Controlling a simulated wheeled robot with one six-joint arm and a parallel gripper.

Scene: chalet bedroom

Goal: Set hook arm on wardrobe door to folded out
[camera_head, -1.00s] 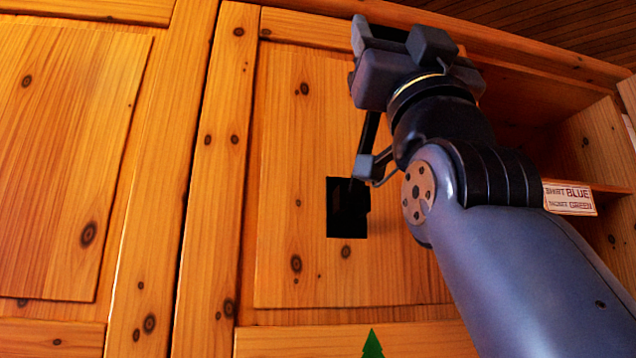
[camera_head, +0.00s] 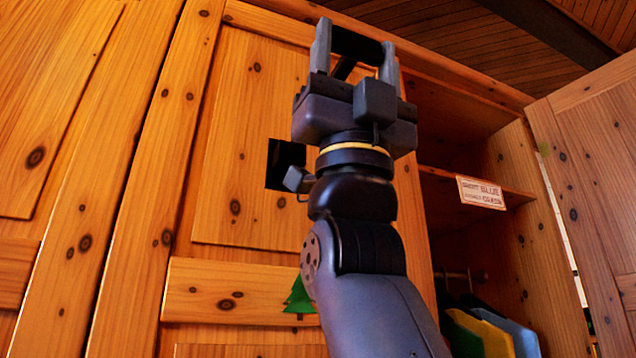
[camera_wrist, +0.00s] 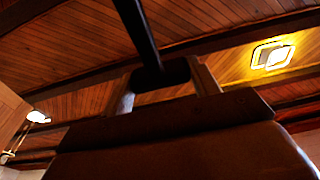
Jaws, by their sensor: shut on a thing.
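The wardrobe door (camera_head: 235,140) is pine and appears closed; a black mounting plate (camera_head: 280,165) is fixed on its panel, partly covered by my wrist. The hook arm (camera_head: 352,43) is black, with a thin rod and a thicker end piece. My gripper (camera_head: 356,50) points upward in front of the door, with its two fingers on either side of that end piece, shut on it. In the wrist view the rod (camera_wrist: 138,30) runs from the top edge to the end piece between the fingers. The rod's join to the plate is hidden behind my wrist.
Right of the door is an open compartment with a labelled shelf (camera_head: 481,192) and hanging clothes (camera_head: 490,335). Another wardrobe door (camera_head: 590,170) stands open at the far right. A green tree shape (camera_head: 299,298) is on the door's lower part. A ceiling lamp (camera_wrist: 272,55) shows in the wrist view.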

